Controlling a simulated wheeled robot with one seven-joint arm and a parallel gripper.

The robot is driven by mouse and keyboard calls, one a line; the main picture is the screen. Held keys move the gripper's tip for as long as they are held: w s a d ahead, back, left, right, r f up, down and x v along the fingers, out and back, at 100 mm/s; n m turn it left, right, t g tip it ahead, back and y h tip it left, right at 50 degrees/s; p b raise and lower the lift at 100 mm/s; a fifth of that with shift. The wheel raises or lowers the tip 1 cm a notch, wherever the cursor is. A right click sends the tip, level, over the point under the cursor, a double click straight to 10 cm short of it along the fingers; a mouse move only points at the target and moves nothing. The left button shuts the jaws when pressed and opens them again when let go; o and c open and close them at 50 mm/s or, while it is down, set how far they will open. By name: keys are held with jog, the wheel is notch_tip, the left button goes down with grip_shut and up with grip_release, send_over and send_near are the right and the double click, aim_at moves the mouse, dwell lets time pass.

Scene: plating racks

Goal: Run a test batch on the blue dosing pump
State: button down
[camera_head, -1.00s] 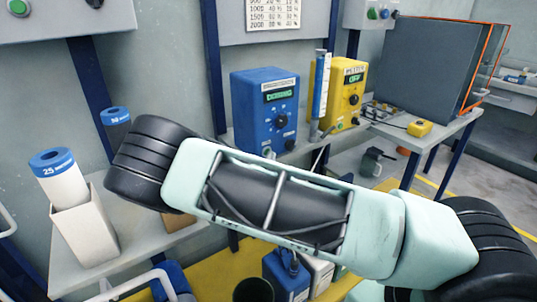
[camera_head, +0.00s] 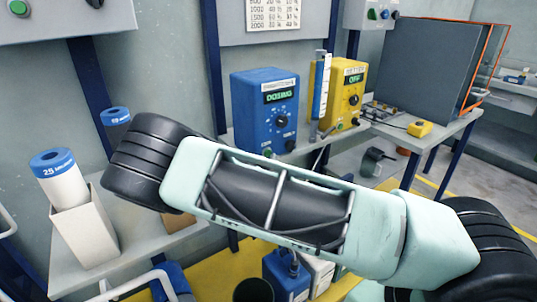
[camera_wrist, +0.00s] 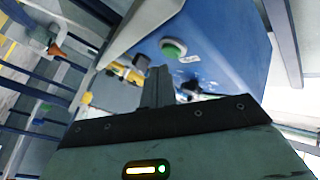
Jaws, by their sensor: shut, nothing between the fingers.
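The blue dosing pump (camera_head: 265,112) stands on the bench, its green display (camera_head: 281,96) reading "DOSING". A dark knob (camera_head: 281,121) is on its front. A green button (camera_head: 267,153) is low on the front, just above my arm; it is larger in the wrist view (camera_wrist: 174,49). My gripper (camera_wrist: 158,72) shows only in the wrist view. It is shut and empty, pointing at the blue pump's front close to the green button. I cannot tell whether the fingertips touch the pump. In the head view my arm crosses in front and the gripper is hidden.
A yellow pump (camera_head: 345,92) reading "OFF" stands to the right, with a blue-white measuring column (camera_head: 322,85) between the pumps. A yellow button box (camera_head: 419,128) sits on the right bench. A white tube with a blue "25" cap (camera_head: 60,178) stands in a holder at left.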

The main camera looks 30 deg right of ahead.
jog(key=shift+s, duration=0.1)
jog(key=s, duration=0.4)
jog(key=shift+s+d, duration=0.1)
jog(key=shift+s, duration=0.3)
dwell(0.7)
